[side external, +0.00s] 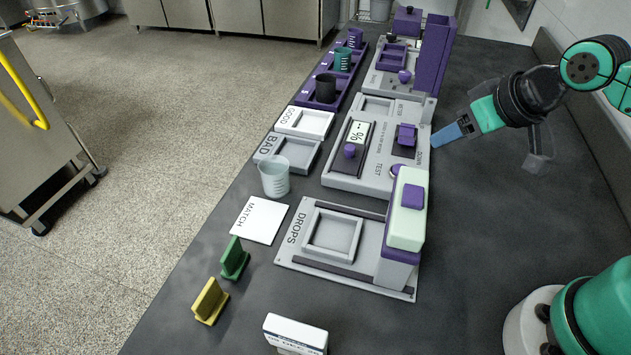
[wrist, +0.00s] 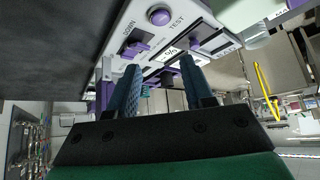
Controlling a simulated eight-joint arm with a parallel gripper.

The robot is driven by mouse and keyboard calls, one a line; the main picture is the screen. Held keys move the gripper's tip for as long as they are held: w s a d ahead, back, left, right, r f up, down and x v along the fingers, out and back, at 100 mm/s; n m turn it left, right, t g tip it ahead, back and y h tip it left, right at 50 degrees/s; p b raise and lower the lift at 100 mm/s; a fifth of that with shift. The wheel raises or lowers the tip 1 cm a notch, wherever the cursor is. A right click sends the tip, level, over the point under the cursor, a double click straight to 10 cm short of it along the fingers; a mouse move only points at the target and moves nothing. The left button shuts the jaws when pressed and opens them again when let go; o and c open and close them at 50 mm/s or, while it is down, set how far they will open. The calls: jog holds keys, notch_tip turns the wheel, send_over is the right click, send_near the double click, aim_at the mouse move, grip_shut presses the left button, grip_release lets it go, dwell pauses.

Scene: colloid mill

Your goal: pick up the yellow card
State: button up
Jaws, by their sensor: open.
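The yellow card (side external: 210,300) stands upright in a yellow base on the dark bench, near the front left edge in the side view. A similar green card (side external: 234,258) stands just behind it. The yellow card is not visible in the wrist view. My gripper (side external: 445,138) is at the right of the test device, far from the yellow card. In the wrist view my gripper (wrist: 163,80) has its two blue fingers apart with nothing between them.
A white box (side external: 295,335) stands at the front. Bench right of the panels is clear.

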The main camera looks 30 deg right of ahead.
notch_tip(320, 180, up, 5)
jog(key=n+g+y, duration=1)
jog(key=n+g, duration=0.6)
jog(key=n, duration=1)
send_over(208, 285)
jog(key=w+d, duration=0.4)
jog(key=d, duration=0.1)
jog(key=f, duration=1.4)
jog(key=shift+s+a+f, duration=0.1)
jog(key=shift+s+a, duration=0.05)
jog(key=shift+a, duration=0.25)
jog(key=shift+x, duration=2.75)
jog(key=shift+c, duration=0.2)
